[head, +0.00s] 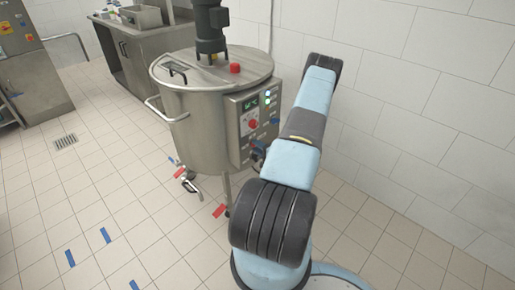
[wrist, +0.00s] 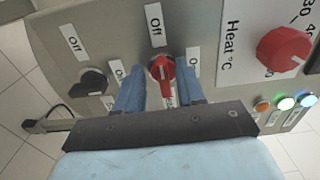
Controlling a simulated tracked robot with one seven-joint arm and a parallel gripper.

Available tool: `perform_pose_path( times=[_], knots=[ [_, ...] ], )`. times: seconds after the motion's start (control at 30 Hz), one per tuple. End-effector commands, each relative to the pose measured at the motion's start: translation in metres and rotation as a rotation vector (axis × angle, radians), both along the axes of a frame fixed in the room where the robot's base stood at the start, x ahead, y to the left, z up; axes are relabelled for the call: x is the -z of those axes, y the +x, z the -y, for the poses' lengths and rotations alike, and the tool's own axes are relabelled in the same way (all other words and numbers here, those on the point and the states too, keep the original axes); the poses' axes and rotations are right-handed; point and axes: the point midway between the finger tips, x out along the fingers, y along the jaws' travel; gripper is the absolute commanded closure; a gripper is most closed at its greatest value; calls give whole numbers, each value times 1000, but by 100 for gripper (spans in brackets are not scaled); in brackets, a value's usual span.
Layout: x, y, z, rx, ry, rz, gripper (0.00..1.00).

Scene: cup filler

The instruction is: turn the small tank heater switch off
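The small tank (head: 200,130) is a steel vessel with a grey control panel (head: 240,107) on its right side. In the wrist view a red rotary switch (wrist: 162,69) sits on the panel with an "Off" label (wrist: 155,25) above it and another label, partly hidden, below. Its handle lies roughly up and down in the picture; which end points is unclear. My gripper (wrist: 162,82) is open, its two blue fingers on either side of the red switch with gaps visible. Contact is not clear. In the head view my gripper is mostly hidden by my arm.
A black rotary switch (wrist: 93,82) sits left of the red one. A red "Heat °C" dial (wrist: 283,50) and orange, green and blue buttons are to the right. A cable plug (wrist: 40,126) sticks out at the panel edge. A tiled wall (head: 430,90) stands close on the right.

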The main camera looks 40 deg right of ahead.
Motion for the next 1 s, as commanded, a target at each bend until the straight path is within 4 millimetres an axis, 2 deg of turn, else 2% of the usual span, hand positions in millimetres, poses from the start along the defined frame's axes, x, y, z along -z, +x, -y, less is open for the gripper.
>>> perform_pose_path(
  times=[0.23,0.37,0.8,1.0],
  knots=[
    [-1,-3,2,2,-1,2,62],
    [-1,-17,3,3,-1,1,62],
    [0,-101,9,3,0,0,62],
    [0,-127,11,2,0,0,62]
  ],
)
